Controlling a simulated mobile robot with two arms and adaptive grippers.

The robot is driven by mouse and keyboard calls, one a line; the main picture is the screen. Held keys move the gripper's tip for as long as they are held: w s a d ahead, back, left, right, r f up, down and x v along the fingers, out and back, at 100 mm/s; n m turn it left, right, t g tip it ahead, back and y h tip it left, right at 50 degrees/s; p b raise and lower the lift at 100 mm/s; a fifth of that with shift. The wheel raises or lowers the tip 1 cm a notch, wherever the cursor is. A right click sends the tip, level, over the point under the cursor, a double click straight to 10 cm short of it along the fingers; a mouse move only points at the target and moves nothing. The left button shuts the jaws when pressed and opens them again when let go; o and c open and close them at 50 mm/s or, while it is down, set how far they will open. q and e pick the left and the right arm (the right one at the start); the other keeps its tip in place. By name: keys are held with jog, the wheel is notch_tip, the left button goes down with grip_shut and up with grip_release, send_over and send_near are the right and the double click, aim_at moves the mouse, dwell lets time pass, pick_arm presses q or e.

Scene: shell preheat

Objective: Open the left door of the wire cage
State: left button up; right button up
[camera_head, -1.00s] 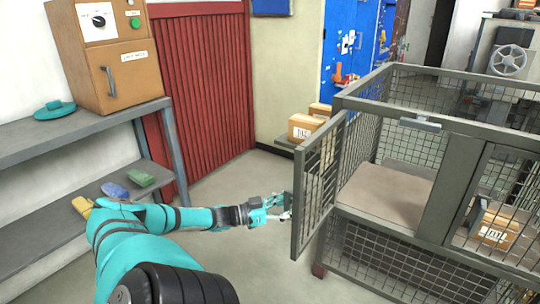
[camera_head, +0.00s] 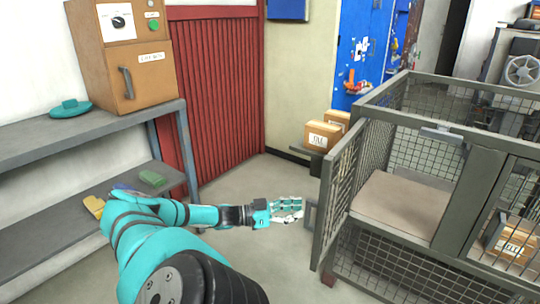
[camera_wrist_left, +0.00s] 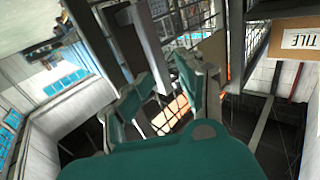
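The wire cage's left door (camera_head: 340,188) is a grey mesh panel that stands swung outward, leaving the left compartment's front open. Its handle (camera_head: 310,215) is on the outer face, near the free edge. My left gripper (camera_head: 289,209) is just left of the handle, with a small gap appearing between them. In the left wrist view its two fingers (camera_wrist_left: 165,100) are apart, with nothing clearly held between them. The wire cage (camera_head: 450,135) has a bare tan board (camera_head: 395,203) in its left compartment. My right gripper is not in view.
A box (camera_head: 513,240) is behind the cage's closed right door. More boxes (camera_head: 321,136) sit behind the open door. A grey shelf (camera_head: 60,135) with an orange oven (camera_head: 125,55) stands left. Floor is clear between shelf and cage.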

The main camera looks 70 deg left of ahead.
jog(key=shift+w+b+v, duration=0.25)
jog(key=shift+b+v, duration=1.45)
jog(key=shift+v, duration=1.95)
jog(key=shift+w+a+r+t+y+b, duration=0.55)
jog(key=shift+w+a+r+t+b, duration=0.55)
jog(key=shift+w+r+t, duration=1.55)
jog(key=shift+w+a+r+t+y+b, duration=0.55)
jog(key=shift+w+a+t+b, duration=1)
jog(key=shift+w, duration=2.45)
pick_arm(q)
jog(key=s+a+b, duration=0.2)
jog(key=s+a, duration=0.2)
jog(key=a, duration=0.4)
jog(key=s+a+b, duration=0.1)
jog(key=s+a, duration=0.3)
jog(key=a, duration=0.4)
jog(key=shift+s+a+b, duration=0.3)
jog(key=shift+s+b, duration=0.05)
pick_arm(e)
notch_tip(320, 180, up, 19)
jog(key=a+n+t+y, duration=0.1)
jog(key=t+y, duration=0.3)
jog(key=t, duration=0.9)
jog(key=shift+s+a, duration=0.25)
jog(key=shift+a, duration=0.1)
